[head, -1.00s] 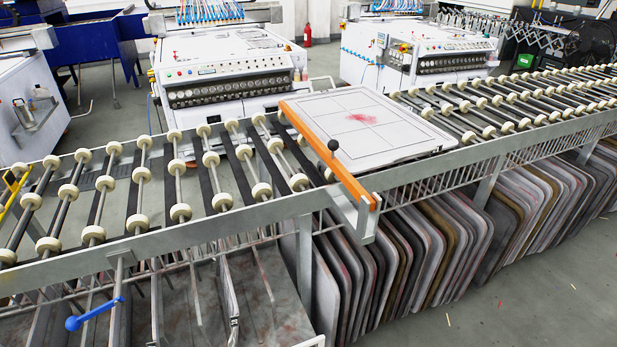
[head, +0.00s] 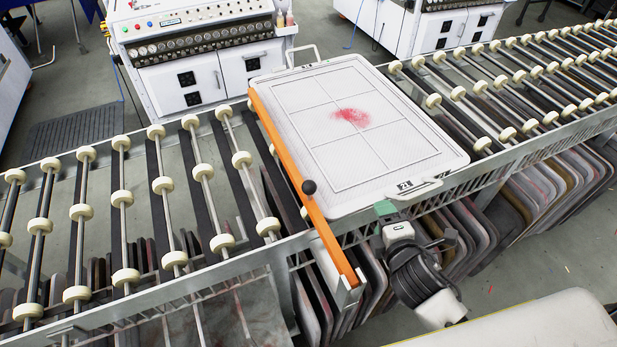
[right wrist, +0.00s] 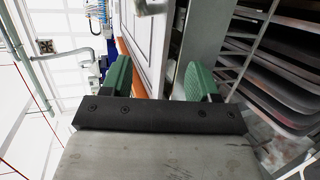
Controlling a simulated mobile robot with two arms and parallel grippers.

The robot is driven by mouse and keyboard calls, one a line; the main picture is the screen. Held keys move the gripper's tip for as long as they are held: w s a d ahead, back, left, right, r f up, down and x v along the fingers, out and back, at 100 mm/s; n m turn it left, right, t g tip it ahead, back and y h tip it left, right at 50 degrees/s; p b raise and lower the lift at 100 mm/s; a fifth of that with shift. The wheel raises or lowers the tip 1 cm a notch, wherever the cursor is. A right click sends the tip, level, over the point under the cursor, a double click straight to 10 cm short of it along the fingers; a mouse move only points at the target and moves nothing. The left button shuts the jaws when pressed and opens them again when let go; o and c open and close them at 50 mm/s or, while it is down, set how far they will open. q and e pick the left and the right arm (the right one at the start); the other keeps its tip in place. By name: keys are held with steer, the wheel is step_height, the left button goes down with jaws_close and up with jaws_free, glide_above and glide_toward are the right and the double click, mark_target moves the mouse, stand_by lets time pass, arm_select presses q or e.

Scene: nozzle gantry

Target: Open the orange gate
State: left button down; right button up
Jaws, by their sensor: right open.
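The orange gate (head: 285,150) is a long bar lying across the roller conveyor along the left side of a white tray. A black ball knob (head: 309,187) stands on it. Its near end reaches past the conveyor's front rail. My right gripper (head: 385,210) is at the tray's near edge, right of the gate and apart from it. In the right wrist view its green fingers (right wrist: 160,78) are spread with nothing held between them. An orange strip of the gate (right wrist: 138,82) shows beyond the left finger. My left gripper is not in view.
The white tray (head: 405,120), with a red powdery patch, lies on the conveyor with a handle near my right gripper. Rollers (head: 125,195) left of the gate are bare. Several trays (head: 560,185) stand in the rack below. White machines (head: 200,50) stand behind.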

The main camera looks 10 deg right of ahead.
mark_target(313, 188)
steer(key=w+a+r+n+y+p, duration=0.1)
steer(key=w+a+n+y, duration=0.2)
steer(key=n, duration=0.6)
steer(key=w+a+r+n+g+y+p, duration=0.1)
steer(key=w+a+n+y+p, duration=0.1)
steer(key=a+n+y, duration=0.4)
steer(key=w+a+r+n+y+p, duration=0.1)
steer(key=w+a+r+n+y, duration=0.1)
steer(key=n, duration=1.1)
steer(key=shift+w+a+n+g+y, duration=0.15)
steer(key=shift+w+a+y, duration=0.25)
steer(key=shift+a+y, duration=0.25)
steer(key=shift+w+a+n+g+y, duration=0.15)
steer(key=shift+w+a+y, duration=0.25)
steer(key=shift+a+y, duration=0.2)
steer(key=shift+w+a+p, duration=0.3)
steer(key=shift+w+a, duration=0.1)
steer(key=shift+f, duration=0.1)
